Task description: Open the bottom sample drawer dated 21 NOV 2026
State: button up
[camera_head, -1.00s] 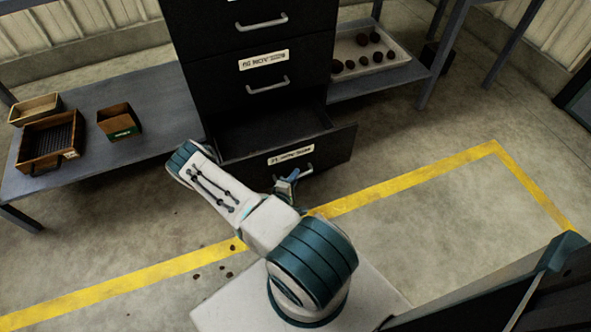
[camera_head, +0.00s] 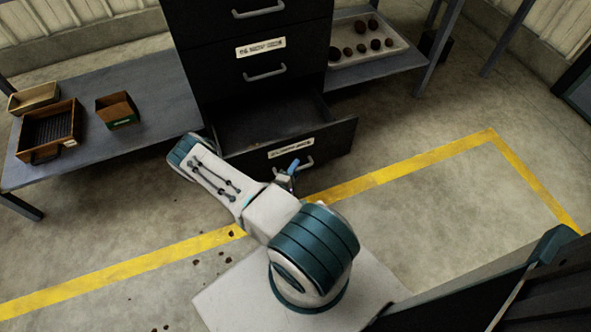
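The bottom drawer (camera_head: 328,146) of the black cabinet is pulled well out, and its dark inside shows. Its white label (camera_head: 291,147) is too blurred to read. The drawer's grey handle (camera_head: 306,163) shows in part below the label. My gripper (camera_head: 291,172) is in front of the drawer face, at the left part of this handle. My own arm covers most of it, so I cannot tell whether its fingers are open, shut or touching the handle. The middle drawer (camera_head: 220,77) above is closed.
A grey low shelf (camera_head: 160,79) at the left holds wooden trays (camera_head: 50,133) and a small box (camera_head: 118,110). A pale tray (camera_head: 345,52) of potatoes is on the right shelf. Floor inside the yellow line (camera_head: 430,168) is clear. Small dark clods lie at lower left.

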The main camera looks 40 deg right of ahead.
jog(key=p+v, duration=0.3)
jog(key=v, duration=1)
jog(key=shift+s+a, duration=0.25)
jog(key=shift+a, duration=0.05)
jog(key=shift+r, duration=0.25)
jog(key=w+a+r+m+g+y+p, duration=0.15)
jog(key=r+g+p, duration=0.25)
jog(key=r, duration=0.8)
jog(key=w+r+m+g+p, duration=0.2)
jog(key=r+m+g+p, duration=0.1)
jog(key=r, duration=0.9)
jog(key=w+a+r+m+g+p, duration=0.1)
jog(key=w+r+m+g+p, duration=0.2)
jog(key=r, duration=1)
jog(key=s+a+r+t+y+p, duration=0.2)
jog(key=s+a+r+y+p, duration=0.1)
jog(key=r, duration=1)
jog(key=s+a+r+t+y+p, duration=0.1)
jog(key=s+a+r+y+p, duration=0.3)
jog(key=r, duration=0.8)
jog(key=s+a+r+t+y+p, duration=0.2)
jog(key=r+y+p, duration=0.4)
jog(key=r, duration=0.7)
jog(key=shift+s+a+r+t+p, duration=0.35)
jog(key=shift+s+a+p, duration=0.4)
jog(key=shift+s+p, duration=0.4)
